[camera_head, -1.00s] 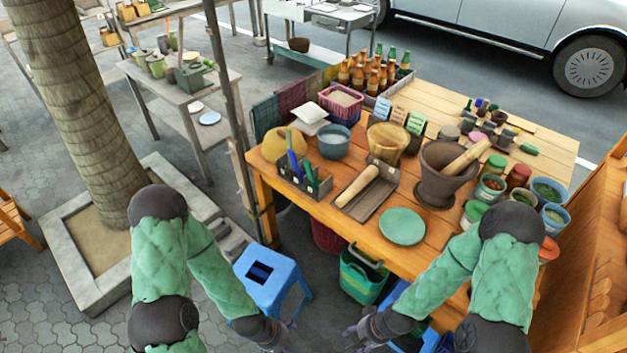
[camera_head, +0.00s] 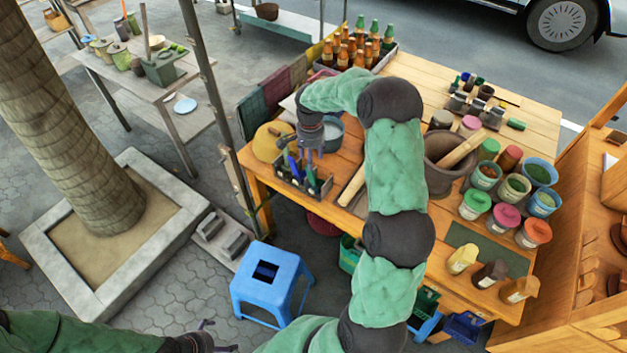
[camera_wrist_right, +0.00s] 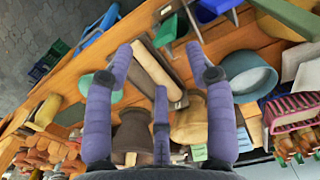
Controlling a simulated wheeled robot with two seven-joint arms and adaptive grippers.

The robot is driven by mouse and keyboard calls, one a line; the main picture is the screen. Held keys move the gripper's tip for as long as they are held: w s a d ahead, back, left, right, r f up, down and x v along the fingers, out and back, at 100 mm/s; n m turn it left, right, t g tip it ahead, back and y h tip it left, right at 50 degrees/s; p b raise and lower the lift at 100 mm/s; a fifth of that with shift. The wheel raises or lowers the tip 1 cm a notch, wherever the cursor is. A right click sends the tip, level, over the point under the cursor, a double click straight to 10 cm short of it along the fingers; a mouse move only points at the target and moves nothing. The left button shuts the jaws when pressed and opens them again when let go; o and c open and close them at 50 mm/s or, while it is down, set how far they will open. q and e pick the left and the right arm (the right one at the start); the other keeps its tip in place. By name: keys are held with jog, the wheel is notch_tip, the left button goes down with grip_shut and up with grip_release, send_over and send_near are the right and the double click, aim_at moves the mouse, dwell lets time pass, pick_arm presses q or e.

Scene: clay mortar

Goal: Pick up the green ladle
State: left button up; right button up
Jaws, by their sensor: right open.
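A dark caddy (camera_head: 318,191) stands at the left end of the wooden table, holding blue and green handled tools. A green handle (camera_head: 311,177) standing in it looks like the green ladle; its lower part is hidden. A green handle also shows near the top of the right wrist view (camera_wrist_right: 168,31). My right gripper (camera_head: 306,153) hangs above the caddy, close to the handles, its purple fingers spread and empty (camera_wrist_right: 160,62). My left gripper (camera_head: 222,337) is low at the bottom edge, away from the table, with its fingers apart.
A blue-grey bowl (camera_head: 333,134) and a yellow rounded object (camera_head: 270,142) flank the caddy. A wooden rolling pin (camera_head: 352,187) and a large mortar (camera_head: 440,178) with a pestle lie to the right. A blue stool (camera_head: 262,292) stands in front. My right arm hides the table's middle.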

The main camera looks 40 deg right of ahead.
aim_at(310, 176)
notch_tip(310, 176, down, 4)
jog(key=shift+r, duration=0.1)
jog(key=shift+w+d+f, duration=0.1)
jog(key=shift+w+f, duration=0.15)
jog(key=shift+f, duration=1.05)
jog(key=shift+w+d+f, duration=0.1)
jog(key=shift+w+f, duration=0.1)
jog(key=shift+f, duration=1.1)
grip_shut()
jog(key=shift+a, duration=0.1)
